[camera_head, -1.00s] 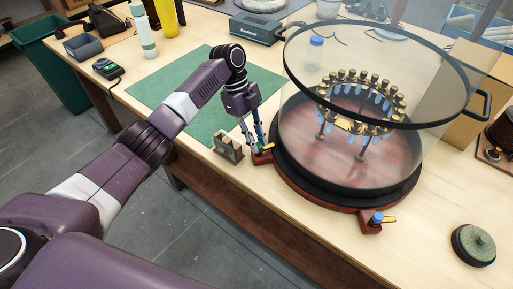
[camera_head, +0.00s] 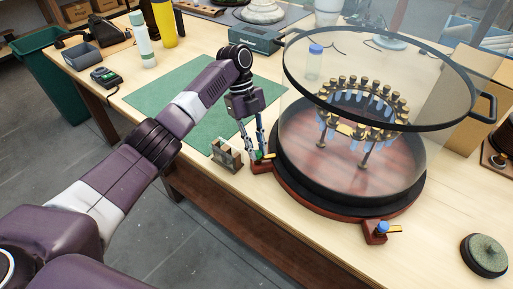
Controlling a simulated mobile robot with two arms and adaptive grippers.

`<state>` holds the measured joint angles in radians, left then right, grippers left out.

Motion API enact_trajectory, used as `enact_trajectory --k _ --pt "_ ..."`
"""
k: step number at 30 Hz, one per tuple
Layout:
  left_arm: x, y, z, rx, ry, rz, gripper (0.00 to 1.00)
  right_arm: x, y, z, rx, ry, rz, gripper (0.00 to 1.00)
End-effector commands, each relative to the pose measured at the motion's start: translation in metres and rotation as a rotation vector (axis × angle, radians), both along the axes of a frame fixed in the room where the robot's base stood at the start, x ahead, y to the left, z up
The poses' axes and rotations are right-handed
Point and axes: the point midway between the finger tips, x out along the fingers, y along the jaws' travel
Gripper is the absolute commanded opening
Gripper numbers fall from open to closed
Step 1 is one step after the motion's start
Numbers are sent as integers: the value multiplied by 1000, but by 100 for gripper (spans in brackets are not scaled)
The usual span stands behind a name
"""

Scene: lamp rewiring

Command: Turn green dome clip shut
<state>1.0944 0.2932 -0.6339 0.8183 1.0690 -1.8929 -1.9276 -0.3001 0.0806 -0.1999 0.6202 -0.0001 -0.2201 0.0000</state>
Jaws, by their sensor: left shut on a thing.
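The green dome clip (camera_head: 258,155) sits on a small red-brown foot at the left edge of the dome's round base. A yellow lever tip shows at its right side. My left gripper (camera_head: 259,151) comes down from above and is shut on the green clip, whose body is partly hidden by the fingers. The clear glass dome (camera_head: 300,125) with a black rim stands on the dark round base (camera_head: 345,200). A blue dome clip (camera_head: 382,228) with a yellow lever pointing right sits on the front foot. My right gripper is not in view.
A small metal-and-wood holder (camera_head: 226,155) stands just left of the green clip. A green mat (camera_head: 180,95) lies behind. A round green-topped object (camera_head: 486,255) lies at the right front. A cardboard box (camera_head: 470,110) stands right of the dome.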

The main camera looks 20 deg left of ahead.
Motion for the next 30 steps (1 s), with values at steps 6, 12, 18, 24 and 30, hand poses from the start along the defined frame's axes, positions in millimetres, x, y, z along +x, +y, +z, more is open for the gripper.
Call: enact_trajectory --k 6,12,18,24,30 --pt "0 0 0 0 -1 0 35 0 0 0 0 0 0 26" --pt "0 0 0 -1 -1 0 35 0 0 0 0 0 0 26" --pt "4 4 13 0 -4 2 35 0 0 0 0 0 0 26" --pt "14 16 51 -1 -5 2 35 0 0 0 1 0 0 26" --pt "24 28 90 0 -4 2 35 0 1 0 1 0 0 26"
